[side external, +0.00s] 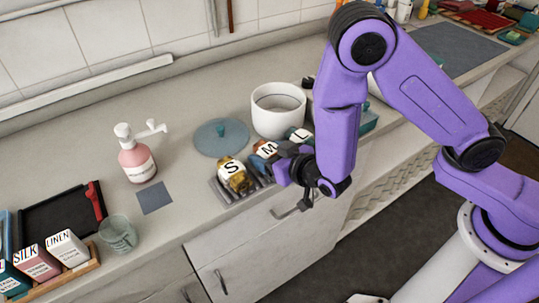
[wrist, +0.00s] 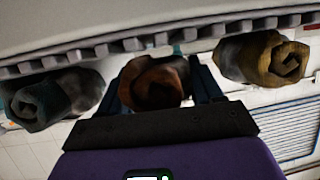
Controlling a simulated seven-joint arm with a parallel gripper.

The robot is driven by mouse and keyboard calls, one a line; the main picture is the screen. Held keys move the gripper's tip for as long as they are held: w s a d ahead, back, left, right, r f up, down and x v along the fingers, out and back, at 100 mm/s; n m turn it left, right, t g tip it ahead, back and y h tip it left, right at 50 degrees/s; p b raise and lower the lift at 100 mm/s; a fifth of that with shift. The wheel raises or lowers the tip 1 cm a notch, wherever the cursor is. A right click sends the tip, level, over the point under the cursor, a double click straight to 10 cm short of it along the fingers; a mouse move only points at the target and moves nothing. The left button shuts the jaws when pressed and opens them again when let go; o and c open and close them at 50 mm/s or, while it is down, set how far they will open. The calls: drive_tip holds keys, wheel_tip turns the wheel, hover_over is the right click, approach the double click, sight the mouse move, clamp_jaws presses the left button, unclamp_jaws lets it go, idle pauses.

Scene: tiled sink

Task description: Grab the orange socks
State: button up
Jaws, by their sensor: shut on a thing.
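The orange socks, a rusty orange-brown roll (wrist: 152,82), sit between the two fingers of my gripper (wrist: 160,88) in the wrist view. My gripper is shut on them. In the side view my gripper (side external: 292,168) is at the front of the sock rack (side external: 226,194), by the roll labelled M (side external: 266,150), which it partly covers. A yellow-olive roll (wrist: 262,58) lies to the right in the wrist view and shows in the side view with the label S (side external: 235,176). A dark teal roll (wrist: 52,98) lies to the left.
A white pot (side external: 278,112) and a blue-grey round lid (side external: 221,138) stand behind the rack. A pink soap bottle (side external: 138,160) is to the left, with a glass (side external: 118,234) and a box tray (side external: 62,278) nearer. The counter's front edge is close to the rack.

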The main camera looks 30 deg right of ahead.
drive_tip(key=shift+r, duration=0.65)
drive_tip(key=r, duration=0.1)
drive_tip(key=s+r, duration=0.1)
drive_tip(key=d+r, duration=0.1)
drive_tip(key=r, duration=0.1)
drive_tip(key=shift+s, duration=0.35)
drive_tip(key=shift+s+d+r, duration=0.35)
drive_tip(key=shift+s+r, duration=0.35)
drive_tip(key=shift+r, duration=0.1)
drive_tip(key=s+d+r, duration=0.5)
drive_tip(key=s, duration=0.4)
drive_tip(key=shift+r, duration=0.35)
